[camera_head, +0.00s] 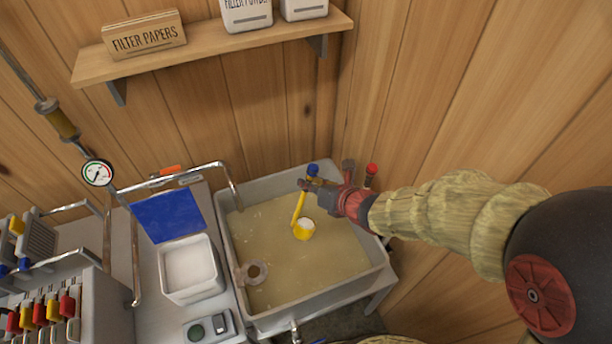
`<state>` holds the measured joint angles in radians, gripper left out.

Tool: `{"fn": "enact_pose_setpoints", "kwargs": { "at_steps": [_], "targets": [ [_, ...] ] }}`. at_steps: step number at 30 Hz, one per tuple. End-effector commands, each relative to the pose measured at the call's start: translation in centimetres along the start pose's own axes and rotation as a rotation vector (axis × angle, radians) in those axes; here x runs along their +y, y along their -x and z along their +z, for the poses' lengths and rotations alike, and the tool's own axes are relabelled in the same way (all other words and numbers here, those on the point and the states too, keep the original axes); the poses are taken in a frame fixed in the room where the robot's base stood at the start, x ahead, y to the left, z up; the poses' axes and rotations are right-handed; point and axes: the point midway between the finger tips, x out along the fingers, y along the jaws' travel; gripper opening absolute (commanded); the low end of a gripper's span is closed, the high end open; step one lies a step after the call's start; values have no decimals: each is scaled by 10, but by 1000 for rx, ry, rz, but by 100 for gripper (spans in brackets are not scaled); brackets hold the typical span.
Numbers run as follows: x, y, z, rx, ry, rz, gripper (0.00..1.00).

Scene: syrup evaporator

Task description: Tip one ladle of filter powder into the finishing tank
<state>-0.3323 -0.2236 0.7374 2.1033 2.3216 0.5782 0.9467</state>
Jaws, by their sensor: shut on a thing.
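My gripper (309,184) is shut on the handle of a yellow ladle (299,208). The ladle hangs down over the finishing tank (376,258), and its cup (304,232) holds white powder up to near the rim. The cup looks upright. The tank is a grey rectangular basin with a cloudy tan liquid (300,280) in it. I cannot tell how far the cup is above the liquid. A white tub (162,287) of white powder (188,264) stands left of the tank.
A blue sheet (167,214) lies behind the tub. A metal pipe (232,186) bends over the tank's left back corner. A round fitting (256,273) shows in the tank. A pressure gauge (97,173) and a switch box (207,328) are to the left. A shelf (210,53) holds containers above.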

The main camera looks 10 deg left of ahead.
Motion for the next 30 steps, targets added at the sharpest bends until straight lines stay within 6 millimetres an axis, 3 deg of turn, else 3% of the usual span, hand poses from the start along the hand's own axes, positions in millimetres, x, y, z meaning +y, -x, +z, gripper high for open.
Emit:
{"fn": "enact_pose_setpoints", "kwargs": {
  "at_steps": [11,30],
  "targets": [
    [-15,-7,2,63,-110,43,0],
    [-52,-36,-15,211,-373,154,0]
  ]
}}
